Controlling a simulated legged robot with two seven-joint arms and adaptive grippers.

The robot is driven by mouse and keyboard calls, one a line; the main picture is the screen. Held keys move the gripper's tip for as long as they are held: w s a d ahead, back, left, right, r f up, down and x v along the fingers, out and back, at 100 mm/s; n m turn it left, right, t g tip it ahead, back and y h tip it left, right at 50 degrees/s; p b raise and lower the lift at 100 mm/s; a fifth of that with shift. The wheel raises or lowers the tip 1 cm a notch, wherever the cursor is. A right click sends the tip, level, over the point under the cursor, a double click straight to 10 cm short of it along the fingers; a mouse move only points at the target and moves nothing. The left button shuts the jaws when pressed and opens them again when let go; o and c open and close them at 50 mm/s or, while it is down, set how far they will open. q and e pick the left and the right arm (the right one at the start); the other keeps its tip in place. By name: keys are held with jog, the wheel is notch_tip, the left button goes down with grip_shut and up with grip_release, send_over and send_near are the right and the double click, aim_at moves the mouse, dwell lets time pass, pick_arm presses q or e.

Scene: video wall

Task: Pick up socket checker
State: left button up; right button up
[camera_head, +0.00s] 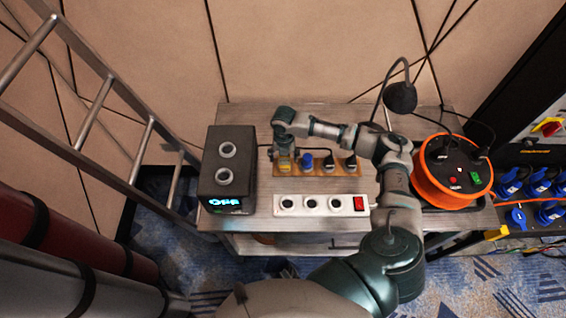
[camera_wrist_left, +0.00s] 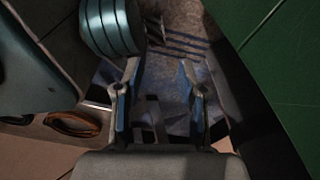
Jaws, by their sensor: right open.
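A wooden board (camera_head: 317,170) on the bench carries a row of plug-like pieces: a yellowish one at the left end (camera_head: 285,167), a blue one (camera_head: 307,160) and dark ones to the right. I cannot tell for sure which is the socket checker. My right gripper (camera_head: 286,157) is open, pointing down at the yellowish piece, and partly hides it. Contact is not clear. My left gripper (camera_wrist_left: 158,92) shows in the left wrist view, open and empty, with patterned carpet behind it; it is not visible in the head view.
The bench (camera_head: 262,122) also holds a dark box (camera_head: 215,180) with an "OFF" display, a white power strip (camera_head: 325,206) with a red switch and an orange cable reel (camera_head: 440,195). A metal ladder (camera_head: 90,115) stands left, a rack with blue connectors (camera_head: 540,185) right.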

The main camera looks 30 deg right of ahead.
aim_at(284, 159)
jog(key=f, duration=0.3)
jog(key=shift+w+d, duration=0.1)
jog(key=shift+d, duration=0.3)
jog(key=shift+d+f, duration=0.1)
jog(key=shift+f, duration=0.05)
jog(key=shift+a, duration=0.4)
jog(key=c, duration=0.7)
jog(key=shift+a, duration=0.1)
jog(key=c, duration=0.7)
pick_arm(q)
jog(key=shift+w+r, duration=0.25)
jog(key=shift+r, duration=0.05)
